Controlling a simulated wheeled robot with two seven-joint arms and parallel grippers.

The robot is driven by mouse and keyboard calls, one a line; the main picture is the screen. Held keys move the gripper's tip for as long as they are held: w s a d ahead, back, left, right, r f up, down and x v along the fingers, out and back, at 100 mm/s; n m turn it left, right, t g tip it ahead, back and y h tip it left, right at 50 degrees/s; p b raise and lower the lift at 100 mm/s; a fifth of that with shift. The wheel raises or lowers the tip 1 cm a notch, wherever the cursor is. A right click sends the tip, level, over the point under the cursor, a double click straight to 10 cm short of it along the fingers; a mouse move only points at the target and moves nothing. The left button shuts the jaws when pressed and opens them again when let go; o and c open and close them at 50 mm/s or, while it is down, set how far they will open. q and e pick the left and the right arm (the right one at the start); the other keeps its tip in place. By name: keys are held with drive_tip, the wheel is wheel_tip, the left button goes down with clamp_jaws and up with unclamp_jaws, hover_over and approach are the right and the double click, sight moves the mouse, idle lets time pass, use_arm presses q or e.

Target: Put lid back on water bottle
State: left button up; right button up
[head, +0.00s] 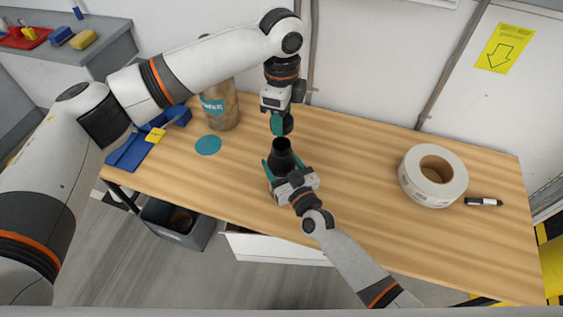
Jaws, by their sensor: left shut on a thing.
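A dark water bottle (282,153) stands upright on the wooden table, with its open mouth facing up. My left gripper (278,126) comes down from above and is shut on a small dark round lid (288,124). The lid is above the bottle mouth, slightly to the right of it and apart from it. My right gripper (284,170) is low at the bottle from the front, with its teal fingers on either side of the body. The lower bottle is partly hidden by this gripper, and I cannot tell whether the fingers press on it.
On the wooden table (365,215), a large white tape roll (415,187) and a black marker (484,202) lie at right. A jar (222,108), a teal disc (208,145) and a blue dustpan-like item (127,154) are at left. The table between bottle and roll is clear.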

use_arm(q)
hover_over(282, 139)
drive_tip(key=s, duration=0.2)
drive_tip(key=shift+f, duration=2.3)
drive_tip(key=shift+f, duration=0.15)
drive_tip(key=shift+f, duration=0.75)
drive_tip(key=shift+f, duration=0.55)
